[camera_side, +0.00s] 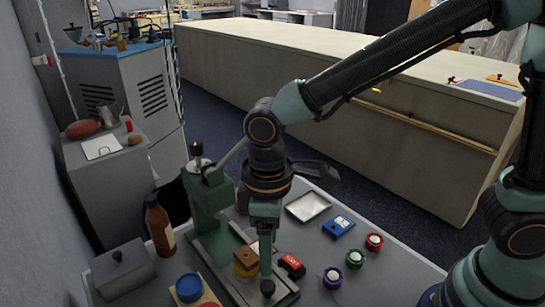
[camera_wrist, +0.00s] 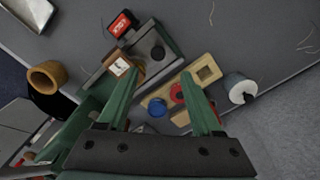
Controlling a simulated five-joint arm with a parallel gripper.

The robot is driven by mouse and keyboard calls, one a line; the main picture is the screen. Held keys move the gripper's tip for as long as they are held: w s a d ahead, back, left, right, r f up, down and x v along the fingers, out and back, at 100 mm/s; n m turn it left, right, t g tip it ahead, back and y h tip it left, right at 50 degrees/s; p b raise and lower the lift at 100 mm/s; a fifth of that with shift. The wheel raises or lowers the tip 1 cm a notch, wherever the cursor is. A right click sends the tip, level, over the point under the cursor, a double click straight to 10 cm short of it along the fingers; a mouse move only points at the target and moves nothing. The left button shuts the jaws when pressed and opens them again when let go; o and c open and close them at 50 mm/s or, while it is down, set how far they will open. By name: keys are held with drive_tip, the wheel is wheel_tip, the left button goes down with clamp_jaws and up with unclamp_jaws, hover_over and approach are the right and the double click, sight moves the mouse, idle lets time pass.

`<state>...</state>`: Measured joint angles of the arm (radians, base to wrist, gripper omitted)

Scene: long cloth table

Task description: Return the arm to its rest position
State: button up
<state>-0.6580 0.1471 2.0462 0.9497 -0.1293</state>
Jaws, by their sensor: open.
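My gripper (camera_side: 265,245) points down over the grey table, in front of the green press (camera_side: 207,200). In the wrist view my gripper (camera_wrist: 159,76) has its two green fingers spread wide apart, with nothing visibly held between them. A wooden block with a pale label (camera_wrist: 121,66) shows right beside the left fingertip; I cannot tell whether they touch. A black knob (camera_wrist: 158,52) on the press base shows beyond the gap. The arm reaches in from the right, bent at the elbow, and hides part of the press and block.
A red box (camera_side: 292,265), a blue box (camera_side: 338,226), a metal tray (camera_side: 308,207) and red, green and purple-ringed jars (camera_side: 354,259) lie to the right. A brown bottle (camera_side: 160,228) and grey lidded box (camera_side: 121,270) stand left. A wooden board (camera_wrist: 206,73) holds discs. The front right is clear.

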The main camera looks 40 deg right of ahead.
drive_tip(key=shift+r, duration=0.8)
drive_tip(key=d+r+m+t, duration=0.2)
drive_tip(key=d+r+m, duration=0.2)
drive_tip(key=d, duration=0.7)
drive_tip(key=d+r+m+t, duration=0.3)
drive_tip(key=d+r+m, duration=0.2)
drive_tip(key=d, duration=0.6)
drive_tip(key=shift+t, duration=0.3)
